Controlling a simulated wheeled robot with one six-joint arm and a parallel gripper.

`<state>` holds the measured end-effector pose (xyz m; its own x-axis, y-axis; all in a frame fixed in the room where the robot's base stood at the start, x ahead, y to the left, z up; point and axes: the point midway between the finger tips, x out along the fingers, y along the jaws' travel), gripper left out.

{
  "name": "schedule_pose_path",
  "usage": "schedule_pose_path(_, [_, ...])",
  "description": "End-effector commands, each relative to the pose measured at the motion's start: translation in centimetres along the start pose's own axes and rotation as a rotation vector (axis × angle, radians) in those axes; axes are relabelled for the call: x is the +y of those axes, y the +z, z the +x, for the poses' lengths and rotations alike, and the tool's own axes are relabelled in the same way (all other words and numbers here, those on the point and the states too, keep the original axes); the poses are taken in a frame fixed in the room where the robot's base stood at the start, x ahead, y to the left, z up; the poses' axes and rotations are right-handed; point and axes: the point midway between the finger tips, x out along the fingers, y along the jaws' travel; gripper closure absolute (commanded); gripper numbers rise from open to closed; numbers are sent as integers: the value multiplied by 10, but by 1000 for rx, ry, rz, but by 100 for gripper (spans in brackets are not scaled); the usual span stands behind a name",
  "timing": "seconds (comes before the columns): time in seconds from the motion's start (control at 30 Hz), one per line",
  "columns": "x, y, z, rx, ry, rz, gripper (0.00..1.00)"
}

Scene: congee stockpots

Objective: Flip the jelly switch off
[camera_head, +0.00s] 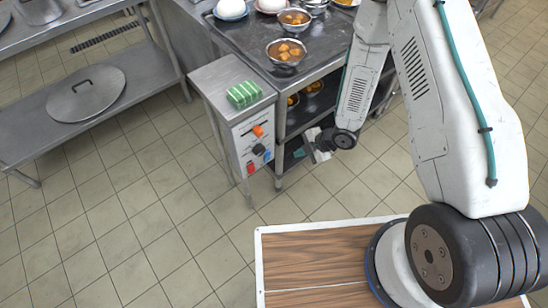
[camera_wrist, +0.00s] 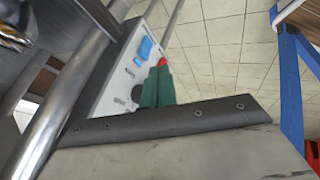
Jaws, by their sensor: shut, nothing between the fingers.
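A metal control box stands at the end of the counter, with a white switch panel (camera_head: 241,144) on its front. The panel carries an orange knob (camera_head: 258,131), a black knob (camera_head: 258,149), a blue part (camera_head: 267,156) and a red part (camera_head: 251,169). I cannot tell which is the jelly switch; any labels are too small to read. My gripper (camera_head: 299,153) is shut and empty, just right of the panel. In the wrist view, its green fingers (camera_wrist: 157,86) point along the panel (camera_wrist: 120,75), their tips overlapping a red part (camera_wrist: 162,62). Contact is unclear.
A green striped block (camera_head: 244,94) lies on the box top. Bowls of orange food (camera_head: 287,52) stand on the dark counter behind. A round lid (camera_head: 86,94) lies on the left shelf. The tiled floor before the panel is clear.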

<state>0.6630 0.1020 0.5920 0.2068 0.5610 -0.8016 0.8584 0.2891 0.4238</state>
Motion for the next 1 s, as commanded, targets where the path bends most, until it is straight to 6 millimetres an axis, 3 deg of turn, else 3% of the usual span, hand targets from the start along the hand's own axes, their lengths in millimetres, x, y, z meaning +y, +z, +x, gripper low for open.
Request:
schedule_pose_path(0.13, [-14, -6, 12, 48, 2, -22, 100])
schedule_pose_path(0.57, [-15, -7, 17, 53, 2, -24, 100])
schedule_pose_path(0.77, [-15, -9, 45, 53, 1, -25, 100])
schedule_pose_path(1.0, [-15, -12, 97, 53, 1, -25, 100])
